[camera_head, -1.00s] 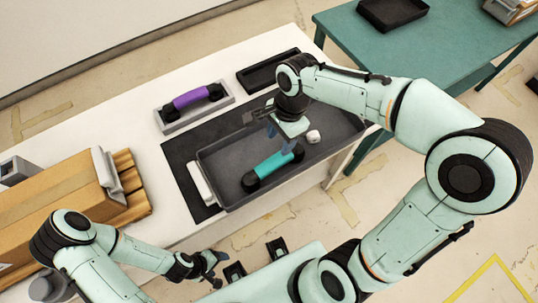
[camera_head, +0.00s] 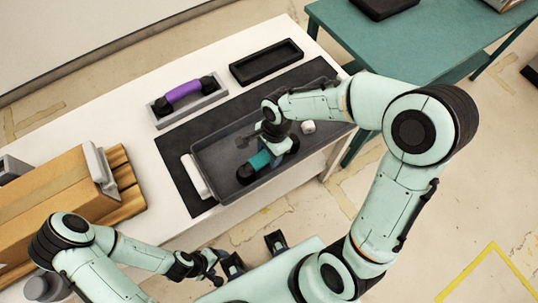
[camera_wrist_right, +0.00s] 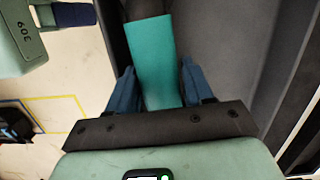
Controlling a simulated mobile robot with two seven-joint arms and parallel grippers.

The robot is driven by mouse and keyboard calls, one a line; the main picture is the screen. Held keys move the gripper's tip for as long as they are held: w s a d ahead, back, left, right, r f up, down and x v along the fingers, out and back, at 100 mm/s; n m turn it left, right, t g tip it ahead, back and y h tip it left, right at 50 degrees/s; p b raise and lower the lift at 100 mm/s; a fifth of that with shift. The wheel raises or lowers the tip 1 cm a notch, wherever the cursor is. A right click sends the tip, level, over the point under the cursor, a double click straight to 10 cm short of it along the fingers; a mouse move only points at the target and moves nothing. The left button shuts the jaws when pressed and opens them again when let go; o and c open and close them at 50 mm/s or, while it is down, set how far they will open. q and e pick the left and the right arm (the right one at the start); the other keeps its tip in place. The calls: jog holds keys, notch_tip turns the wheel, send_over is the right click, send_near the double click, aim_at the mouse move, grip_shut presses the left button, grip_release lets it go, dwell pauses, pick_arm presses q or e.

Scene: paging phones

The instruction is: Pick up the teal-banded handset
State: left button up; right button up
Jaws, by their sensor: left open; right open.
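The teal-banded handset (camera_head: 258,161) lies in a dark grey tray (camera_head: 225,151) on the white table. It has black ends, and its right part is hidden by my right arm in the head view. My right gripper (camera_head: 273,158) is low over the handset. In the right wrist view, its two open blue fingers (camera_wrist_right: 157,72) stand on either side of the teal band (camera_wrist_right: 152,50). I cannot tell whether they touch it. My left gripper (camera_head: 212,272) is open and empty, away at the front of the table.
A purple-banded handset (camera_head: 183,92) sits in a grey cradle (camera_head: 162,120). An empty black tray (camera_head: 266,63) lies behind. A white block (camera_head: 195,176) is at the tray's left end, and a small white item (camera_head: 308,127) at its right. Cardboard boxes (camera_head: 50,205) stand left.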

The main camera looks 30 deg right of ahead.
jog(key=c, duration=0.9)
jog(key=shift+r, duration=0.2)
